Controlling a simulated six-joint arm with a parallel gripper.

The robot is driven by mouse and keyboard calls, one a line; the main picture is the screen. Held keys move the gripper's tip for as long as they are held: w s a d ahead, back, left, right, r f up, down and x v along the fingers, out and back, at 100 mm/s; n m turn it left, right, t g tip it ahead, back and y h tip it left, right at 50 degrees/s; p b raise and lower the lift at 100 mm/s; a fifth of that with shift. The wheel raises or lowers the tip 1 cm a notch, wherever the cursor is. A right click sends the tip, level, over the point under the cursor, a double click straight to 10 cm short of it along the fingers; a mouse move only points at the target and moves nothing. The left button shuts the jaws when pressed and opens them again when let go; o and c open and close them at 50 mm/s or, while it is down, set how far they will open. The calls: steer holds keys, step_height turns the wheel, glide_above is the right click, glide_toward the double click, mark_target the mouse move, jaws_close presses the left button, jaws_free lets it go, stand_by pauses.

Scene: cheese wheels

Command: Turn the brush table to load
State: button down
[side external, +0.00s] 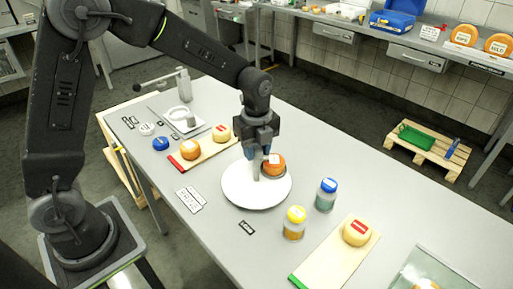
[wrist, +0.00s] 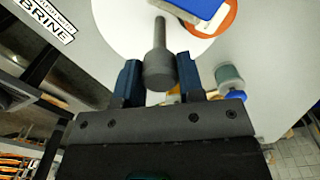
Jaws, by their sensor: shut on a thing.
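The brush table, a white round disc (side external: 240,192), lies flat on the grey bench; part of it also shows in the wrist view (wrist: 118,22). An orange cheese wheel (side external: 277,168) sits on its far side, partly behind my gripper. In the wrist view, part of the orange wheel (wrist: 228,22) shows, with a blue and white piece over it. My gripper (side external: 262,152) is above the disc, beside the wheel. Its blue fingers (wrist: 158,78) are shut on a dark grey knob (wrist: 158,66) with a thin rod. Whether the knob joins the disc is hidden.
A yellow-lidded jar (side external: 294,224) and a blue-lidded jar (side external: 326,195) stand close right of the disc. A board with two cheeses (side external: 205,153) lies to the left; another board (side external: 325,264) with one cheese lies front right. A small black sign (side external: 246,227) lies in front.

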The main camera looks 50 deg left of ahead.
steer(key=shift+m, duration=7.2)
steer(key=c, duration=0.7)
jaws_free()
steer(key=shift+c, duration=0.2)
steer(key=shift+r, duration=0.15)
step_height(320, 180, up, 14)
steer(key=shift+f, duration=0.2)
